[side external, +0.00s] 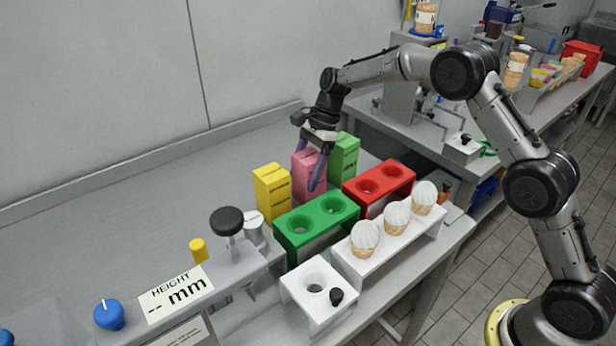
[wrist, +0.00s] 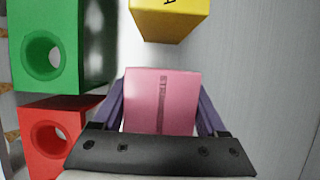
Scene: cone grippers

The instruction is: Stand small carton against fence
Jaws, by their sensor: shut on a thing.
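A small pink carton (side external: 300,163) is upright between the yellow carton (side external: 271,191) and the green carton (side external: 344,154) in the side view. My gripper (side external: 311,166) reaches down from above, with its purple fingers shut on the pink carton's two sides. In the wrist view the pink carton (wrist: 161,100) fills the space between the fingers, and the yellow carton (wrist: 170,15) is ahead of it, apart. I cannot tell whether the pink carton's base touches the bench. A raised grey ledge (side external: 130,177) runs along the bench's back; I cannot tell if it is the fence.
A green holder block (side external: 312,235) and a red holder block (side external: 394,179) stand in front of the cartons. A white rack (side external: 385,250) holds ice-cream cones, with a white single holder (side external: 318,300) nearby. The bench (side external: 120,240) is clear at the back left.

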